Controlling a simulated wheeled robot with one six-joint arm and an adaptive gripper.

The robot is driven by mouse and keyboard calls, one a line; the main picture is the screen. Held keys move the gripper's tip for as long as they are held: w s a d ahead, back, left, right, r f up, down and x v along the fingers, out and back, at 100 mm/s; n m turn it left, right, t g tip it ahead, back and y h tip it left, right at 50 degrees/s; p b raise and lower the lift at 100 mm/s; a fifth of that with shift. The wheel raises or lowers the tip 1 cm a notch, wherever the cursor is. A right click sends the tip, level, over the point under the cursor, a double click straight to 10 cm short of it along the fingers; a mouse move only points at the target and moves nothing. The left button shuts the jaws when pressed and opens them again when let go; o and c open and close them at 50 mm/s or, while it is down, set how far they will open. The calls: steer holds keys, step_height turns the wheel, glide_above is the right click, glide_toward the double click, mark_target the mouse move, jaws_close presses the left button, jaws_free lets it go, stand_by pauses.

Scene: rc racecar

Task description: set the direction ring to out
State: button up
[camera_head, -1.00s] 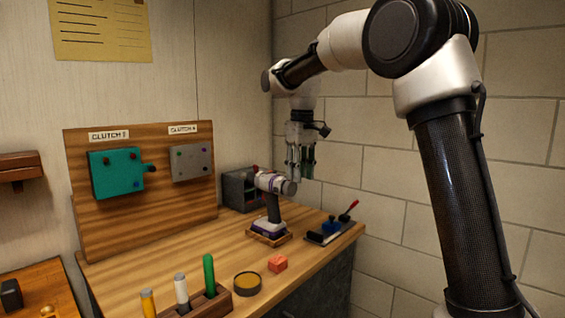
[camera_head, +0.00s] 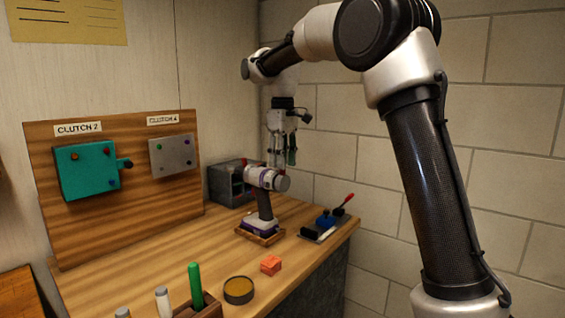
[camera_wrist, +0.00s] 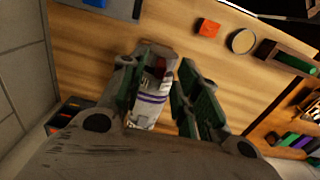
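A cordless drill (camera_head: 264,200) stands upright in a small wooden tray (camera_head: 250,237) near the bench's right end. Its white body has purple bands; in the wrist view the body (camera_wrist: 149,103) shows below and between my fingers. I cannot tell which band is the direction ring, and no marking on it is legible. My gripper (camera_head: 281,160) points down just above and behind the drill's head. In the wrist view my gripper (camera_wrist: 160,80) has its fingers spread, with a gap around the drill. I cannot tell whether a finger touches it.
A grey box (camera_head: 230,184) stands behind the drill. A dark tray (camera_head: 326,226) with blue and red-handled tools is to its right. An orange block (camera_head: 271,265), a round tin (camera_head: 238,290) and a marker holder are in front. A board with clutch boxes (camera_head: 88,170) stands left.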

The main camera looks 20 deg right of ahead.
mark_target(280, 177)
steer(key=shift+f, duration=0.55)
jaws_close()
steer(key=shift+s+a, duration=0.1)
steer(key=shift+s+a+f+t+h, duration=0.1)
steer(key=shift+s+a+t+h, duration=0.15)
steer(key=shift+a+t+h, duration=0.3)
steer(key=shift+s+a+t+h, duration=0.25)
steer(key=shift+t+h, duration=0.1)
steer(key=shift+h, duration=0.3)
steer(key=shift+s+a+f+t+h, duration=0.15)
steer(key=shift+s+a+t+h, duration=0.1)
steer(key=shift+t+h, duration=0.3)
steer(key=shift+s+a+f+t+h, duration=0.2)
steer(key=shift+t+h, duration=0.15)
steer(key=shift+h, duration=0.3)
